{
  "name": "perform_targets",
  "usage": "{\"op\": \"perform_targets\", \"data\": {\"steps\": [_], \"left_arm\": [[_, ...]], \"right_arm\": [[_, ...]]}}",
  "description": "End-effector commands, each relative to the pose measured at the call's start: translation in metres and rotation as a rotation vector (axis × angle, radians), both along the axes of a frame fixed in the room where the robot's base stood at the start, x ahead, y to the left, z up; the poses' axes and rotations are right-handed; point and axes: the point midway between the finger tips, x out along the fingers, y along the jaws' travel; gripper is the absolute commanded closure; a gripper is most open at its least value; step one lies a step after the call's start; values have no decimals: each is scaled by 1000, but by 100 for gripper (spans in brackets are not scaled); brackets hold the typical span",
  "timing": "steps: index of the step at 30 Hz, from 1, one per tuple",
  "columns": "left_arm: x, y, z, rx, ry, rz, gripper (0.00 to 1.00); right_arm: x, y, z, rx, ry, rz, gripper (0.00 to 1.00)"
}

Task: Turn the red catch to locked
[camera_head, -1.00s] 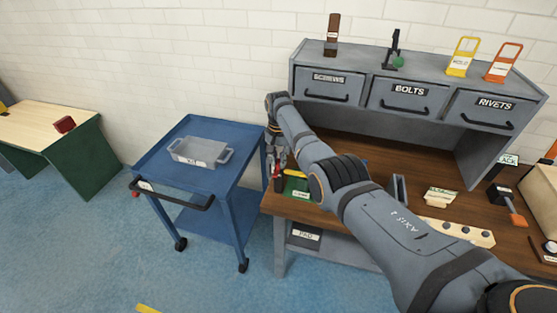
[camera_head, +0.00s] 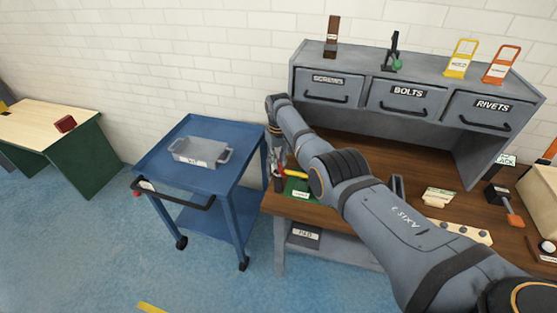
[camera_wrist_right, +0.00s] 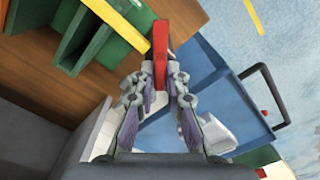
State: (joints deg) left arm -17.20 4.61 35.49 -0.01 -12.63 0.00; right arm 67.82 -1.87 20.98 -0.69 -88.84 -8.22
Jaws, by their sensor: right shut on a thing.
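My right gripper (camera_head: 279,166) is at the left end of the wooden bench, beside the blue cart. The red catch (camera_wrist_right: 160,48) is a narrow red bar in the right wrist view, held between the two fingertips of my right gripper (camera_wrist_right: 160,78). The gripper is shut on it. In the head view only a small bit of red shows at the fingertips, and the arm hides much of that area. I cannot tell from these views which position the catch is in. My left gripper is not in view.
The wooden bench (camera_head: 345,210) has a green part with a yellow bar (camera_head: 297,174) near my right gripper. The blue cart (camera_head: 212,182) with a grey tray (camera_head: 200,162) stands close on the left. Grey drawers (camera_head: 398,96) rise behind. Blue floor is open in front of the cart.

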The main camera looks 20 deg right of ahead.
Motion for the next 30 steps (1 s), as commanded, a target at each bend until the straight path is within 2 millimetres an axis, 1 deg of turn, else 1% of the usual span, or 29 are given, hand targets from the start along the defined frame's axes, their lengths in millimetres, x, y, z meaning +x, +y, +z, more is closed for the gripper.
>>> {"op": "perform_targets", "data": {"steps": [9,18,24,30], "left_arm": [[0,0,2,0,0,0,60],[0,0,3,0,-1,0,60],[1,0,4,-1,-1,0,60],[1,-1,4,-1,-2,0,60]], "right_arm": [[0,0,1,0,-1,299,100],[1,0,1,-1,-3,558,100],[1,0,1,-1,-4,688,100],[1,0,2,-1,-5,770,100]]}}
